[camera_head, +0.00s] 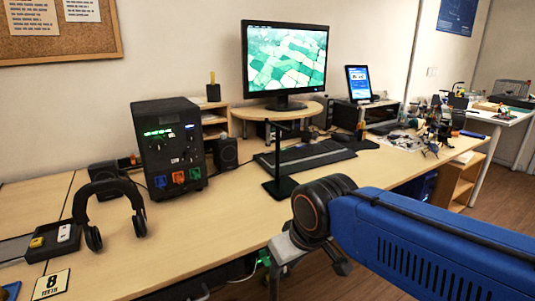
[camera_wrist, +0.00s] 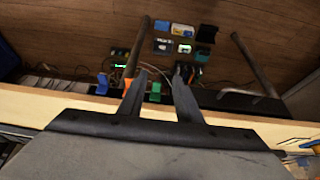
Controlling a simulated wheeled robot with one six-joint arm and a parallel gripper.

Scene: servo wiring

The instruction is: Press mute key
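A black keyboard (camera_head: 312,156) lies on the desk in front of the monitor. Its single keys are too small to tell apart, so I cannot make out the mute key. In the wrist view, the two dark fingers of my gripper (camera_wrist: 160,80) are apart with nothing held between them. They point past the desk's front edge toward the floor. In the head view, my blue arm reaches in from the right, and my gripper is mostly hidden near the desk's front edge, well short of the keyboard.
A thin black stand (camera_head: 280,187) rises just in front of the keyboard. A monitor (camera_head: 285,60) stands on a riser behind it. A black power unit (camera_head: 168,145) and headphones (camera_head: 108,205) are on the left. The front middle of the desk (camera_head: 215,225) is clear.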

